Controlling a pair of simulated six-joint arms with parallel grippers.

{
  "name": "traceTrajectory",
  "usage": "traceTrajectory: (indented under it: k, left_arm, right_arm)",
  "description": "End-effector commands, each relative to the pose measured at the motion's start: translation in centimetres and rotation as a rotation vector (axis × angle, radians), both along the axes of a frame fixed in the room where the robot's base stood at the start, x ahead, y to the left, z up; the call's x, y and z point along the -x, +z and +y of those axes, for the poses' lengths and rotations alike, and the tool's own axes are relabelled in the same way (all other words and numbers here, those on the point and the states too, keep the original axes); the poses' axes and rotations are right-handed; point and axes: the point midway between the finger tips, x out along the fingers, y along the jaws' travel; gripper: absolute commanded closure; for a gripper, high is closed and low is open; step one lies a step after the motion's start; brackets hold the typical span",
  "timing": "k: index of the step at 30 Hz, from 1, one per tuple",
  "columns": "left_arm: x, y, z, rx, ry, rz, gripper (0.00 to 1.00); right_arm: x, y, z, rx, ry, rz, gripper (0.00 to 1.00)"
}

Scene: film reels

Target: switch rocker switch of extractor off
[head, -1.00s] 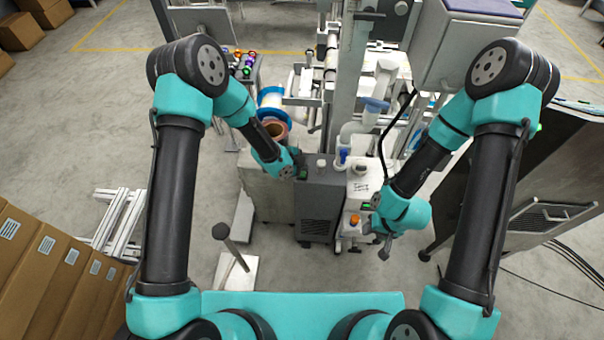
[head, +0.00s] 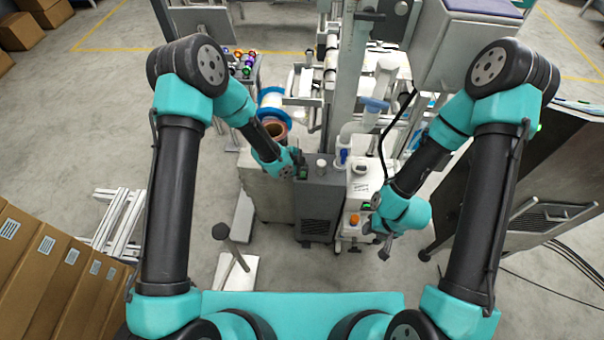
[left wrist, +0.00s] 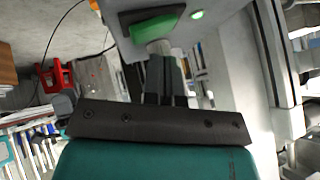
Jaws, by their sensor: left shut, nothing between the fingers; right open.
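The extractor appears to be the dark grey box (head: 318,208) with a vent grille, low in the middle of the head view. Its green rocker switch (head: 303,173) sits on the left of its top. In the left wrist view the green rocker (left wrist: 155,27) is in a dark frame beside a lit green lamp (left wrist: 197,15). My left gripper (head: 300,163) is shut and empty, its tips (left wrist: 158,48) at the rocker's edge; I cannot tell whether they touch. My right gripper (head: 384,246) is open and empty, in front of the white unit.
A white unit (head: 357,190) with an orange knob (head: 354,220) and its own green switch (head: 367,206) stands right of the grey box. A grey post (head: 347,80) and pale pipes (head: 372,112) rise behind. A copper-coloured reel (head: 274,130) is behind my left forearm.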

Motion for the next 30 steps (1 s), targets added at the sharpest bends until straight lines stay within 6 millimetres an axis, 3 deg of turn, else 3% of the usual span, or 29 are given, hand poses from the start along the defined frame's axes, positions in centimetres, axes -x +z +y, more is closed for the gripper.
traceTrajectory:
  k: [30]
  left_arm:
    - [0.14, -0.84, 0.01, 0.0, 0.0, 0.0, 1.0]
  right_arm:
    - [0.0, 0.0, 0.0, 0.0, 0.0, 0.0, 0.57]
